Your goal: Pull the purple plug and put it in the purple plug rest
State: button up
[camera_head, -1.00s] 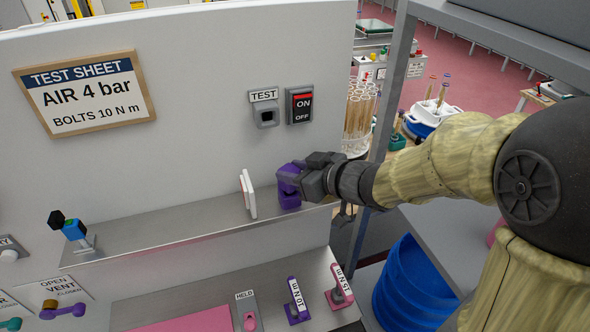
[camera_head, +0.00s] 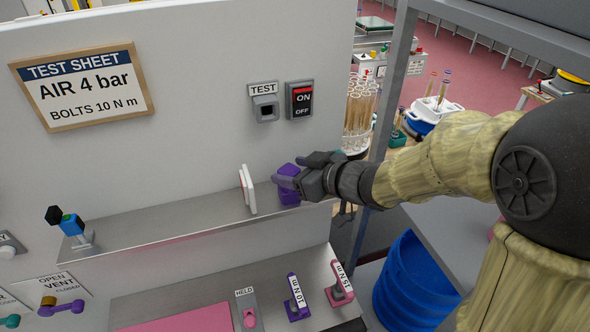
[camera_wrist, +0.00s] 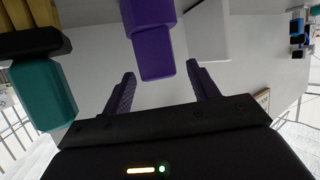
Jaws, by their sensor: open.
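A purple block-like piece (camera_head: 289,189) stands at the right end of the metal shelf, partly hidden behind my gripper. In the wrist view, a purple piece (camera_wrist: 155,50) shows a wide part and a narrower part that reaches between my fingers. I cannot tell which part is the plug and which is the rest. My gripper (camera_head: 284,181) is beside it in the head view. In the wrist view, my gripper's dark purple fingers (camera_wrist: 161,72) are apart, one on each side of the narrower part, with gaps visible.
A white upright plate (camera_head: 248,190) stands left of the purple piece. The shelf (camera_head: 170,223) is mostly clear toward a blue and black piece (camera_head: 71,223). A TEST socket (camera_head: 265,109) and ON/OFF switch (camera_head: 300,101) are above. A teal block (camera_wrist: 42,92) shows in the wrist view.

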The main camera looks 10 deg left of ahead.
jog(key=v, duration=1.7)
jog(key=shift+r, duration=0.15)
jog(key=shift+s+d, duration=0.1)
